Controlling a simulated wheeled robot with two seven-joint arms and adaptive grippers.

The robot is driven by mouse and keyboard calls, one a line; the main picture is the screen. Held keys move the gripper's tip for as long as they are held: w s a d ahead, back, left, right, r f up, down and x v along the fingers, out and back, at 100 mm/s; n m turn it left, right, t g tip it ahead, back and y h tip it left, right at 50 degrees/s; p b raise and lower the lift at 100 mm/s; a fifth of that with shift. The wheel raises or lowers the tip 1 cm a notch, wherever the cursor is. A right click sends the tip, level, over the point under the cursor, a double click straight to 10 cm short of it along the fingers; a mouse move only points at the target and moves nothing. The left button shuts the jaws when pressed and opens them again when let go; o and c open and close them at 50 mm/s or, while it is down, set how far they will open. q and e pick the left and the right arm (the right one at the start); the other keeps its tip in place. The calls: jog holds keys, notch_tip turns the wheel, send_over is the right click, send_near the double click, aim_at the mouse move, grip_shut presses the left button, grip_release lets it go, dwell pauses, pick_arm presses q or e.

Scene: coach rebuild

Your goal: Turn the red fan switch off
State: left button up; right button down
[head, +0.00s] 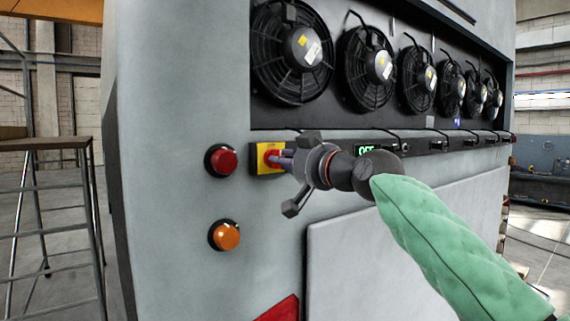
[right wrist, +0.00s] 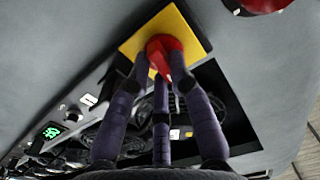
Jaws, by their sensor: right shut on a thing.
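The red fan switch (head: 271,158) is a rotary knob on a yellow square plate (head: 258,168) on the front of the grey cabinet. My right gripper (head: 283,160) reaches it from the right, its purple-grey fingers shut on the knob. In the right wrist view the red knob (right wrist: 166,52) sits between the fingertips, with the yellow plate (right wrist: 190,27) behind it. The knob's exact turn angle is hard to tell. My left gripper is not in view.
A red round button (head: 222,160) and an orange one (head: 225,236) sit left of the switch. A row of several black fans (head: 291,52) runs above it. A metal stair frame (head: 45,200) stands at the left, apart from the cabinet.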

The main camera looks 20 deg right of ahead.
jog(key=shift+n, duration=0.5)
jog(key=shift+f, duration=0.1)
jog(key=c, duration=1.1)
grip_release()
jog(key=shift+w, duration=0.15)
jog(key=v, duration=1.2)
